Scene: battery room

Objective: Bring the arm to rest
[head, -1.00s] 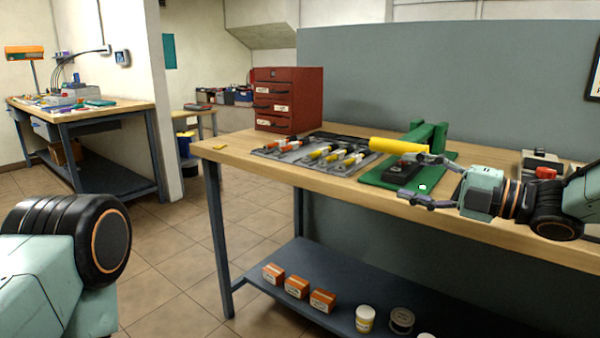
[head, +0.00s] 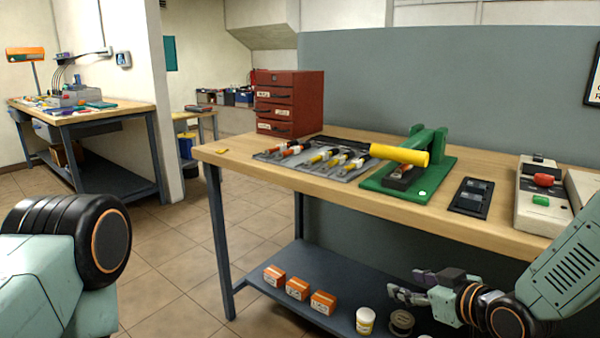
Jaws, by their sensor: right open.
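My right gripper (head: 408,285) is open and empty. It is low at the bottom right, in front of the workbench (head: 240,168) and below its top edge. In the picture it overlaps the lower shelf, and it is apart from the tools on the bench. My left arm shows only as a part at the left edge, and its gripper is out of view. A green press (head: 432,144) with a yellow handle (head: 399,154) stands on the bench, with a dark block under the handle.
A grey tray (head: 262,156) of several coloured-handled tools and a red drawer cabinet (head: 290,103) stand on the bench. A black panel (head: 471,196) and a control box (head: 541,197) are at the right. Orange boxes (head: 297,287) and a white tub (head: 365,320) sit on the shelf.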

